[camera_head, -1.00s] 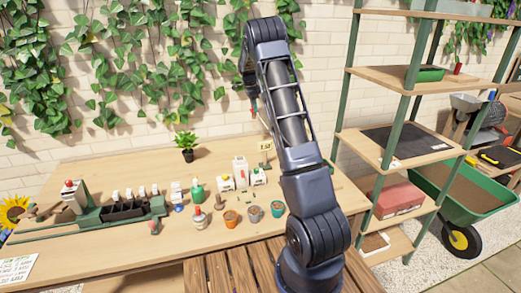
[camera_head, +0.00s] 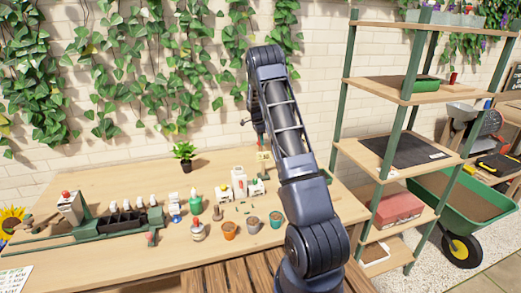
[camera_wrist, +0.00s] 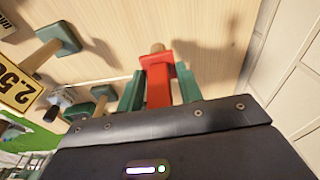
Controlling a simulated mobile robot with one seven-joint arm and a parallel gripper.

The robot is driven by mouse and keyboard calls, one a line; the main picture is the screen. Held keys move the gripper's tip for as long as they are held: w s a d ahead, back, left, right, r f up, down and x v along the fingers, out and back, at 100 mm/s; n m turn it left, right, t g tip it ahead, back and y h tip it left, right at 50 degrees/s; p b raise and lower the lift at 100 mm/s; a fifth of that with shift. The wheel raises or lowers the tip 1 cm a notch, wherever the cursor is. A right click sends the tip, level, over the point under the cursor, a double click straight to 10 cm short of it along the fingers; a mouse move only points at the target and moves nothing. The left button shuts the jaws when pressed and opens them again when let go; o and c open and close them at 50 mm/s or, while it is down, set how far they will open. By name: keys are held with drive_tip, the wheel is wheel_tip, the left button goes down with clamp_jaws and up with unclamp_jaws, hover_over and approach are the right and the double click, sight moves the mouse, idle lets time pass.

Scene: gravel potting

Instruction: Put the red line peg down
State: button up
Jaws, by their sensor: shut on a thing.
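The red line peg (camera_wrist: 158,86) shows in the wrist view as a red body with a wooden tip. My gripper (camera_wrist: 158,95) is shut on it, with a green finger on each side. Bare wooden tabletop (camera_wrist: 130,25) shows beyond the peg, and a soft shadow lies to the right of it. I cannot tell how far the peg is above the table. In the head view my gripper (camera_head: 260,138) is low over the back right of the table, partly hidden by my arm, and the peg is too small to make out clearly.
A yellow price sign (camera_wrist: 17,88) and green-based stands (camera_wrist: 58,38) are left of the peg. In the head view, bottles, an orange pot (camera_head: 229,231), a plant (camera_head: 184,151) and a tray rail (camera_head: 122,222) occupy the table (camera_head: 100,262). A shelf rack (camera_head: 405,88) stands right.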

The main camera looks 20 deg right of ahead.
sight(261, 148)
drive_tip(key=shift+f, duration=2.8)
drive_tip(key=o, duration=1)
drive_tip(key=shift+f, duration=0.15)
